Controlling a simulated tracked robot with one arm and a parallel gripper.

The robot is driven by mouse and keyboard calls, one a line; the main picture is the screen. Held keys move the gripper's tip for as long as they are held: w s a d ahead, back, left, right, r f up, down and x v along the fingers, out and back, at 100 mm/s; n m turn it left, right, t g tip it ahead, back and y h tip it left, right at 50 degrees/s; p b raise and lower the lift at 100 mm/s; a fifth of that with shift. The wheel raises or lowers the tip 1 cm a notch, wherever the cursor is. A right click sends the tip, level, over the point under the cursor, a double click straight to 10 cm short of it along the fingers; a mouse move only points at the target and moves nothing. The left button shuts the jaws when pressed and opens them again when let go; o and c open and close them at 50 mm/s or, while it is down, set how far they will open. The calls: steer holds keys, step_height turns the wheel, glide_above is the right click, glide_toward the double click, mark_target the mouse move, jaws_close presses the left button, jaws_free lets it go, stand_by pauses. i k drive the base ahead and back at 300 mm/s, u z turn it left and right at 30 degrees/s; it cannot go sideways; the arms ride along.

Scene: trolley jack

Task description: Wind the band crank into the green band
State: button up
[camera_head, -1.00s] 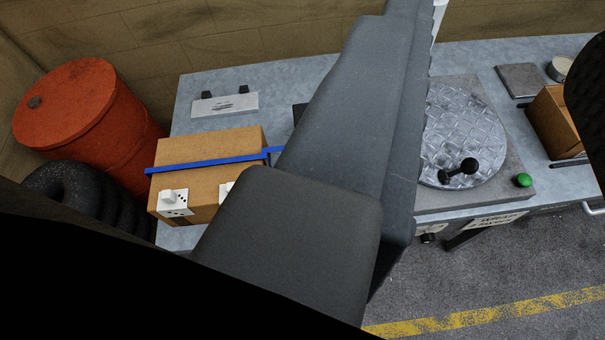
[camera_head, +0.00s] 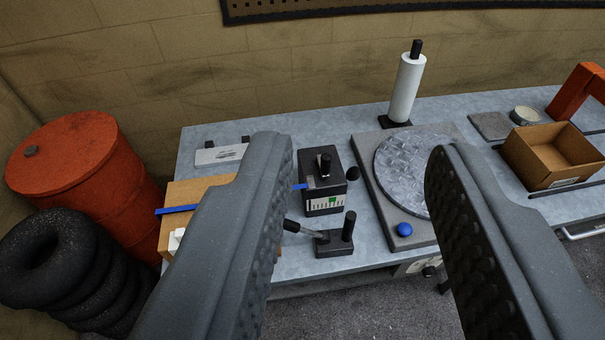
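A black box (camera_head: 322,183) stands on the bench in the middle of the view. Its front has a white scale with a green band (camera_head: 332,199). A dark handle shows on its top and a round black knob (camera_head: 352,174) at its right side; I take this to be the band crank. Any pointer on the scale is too small to read. My gripper (camera_head: 357,148) is open and empty, its two dark fingers wide apart in the foreground. The black box shows between them, close to the left finger in the picture and apparently beyond it.
A black lever base (camera_head: 333,247) with an upright post stands before the box. A plate with a round metal turntable (camera_head: 405,165) and blue button (camera_head: 404,230) lies right. A cardboard box (camera_head: 195,190) is partly hidden left. A white roll (camera_head: 407,88) and open carton (camera_head: 550,155) stand behind and right.

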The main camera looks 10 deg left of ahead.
mark_target(323, 161)
steer(key=u, duration=0.05)
steer(key=i, duration=1)
steer(key=z, duration=0.05)
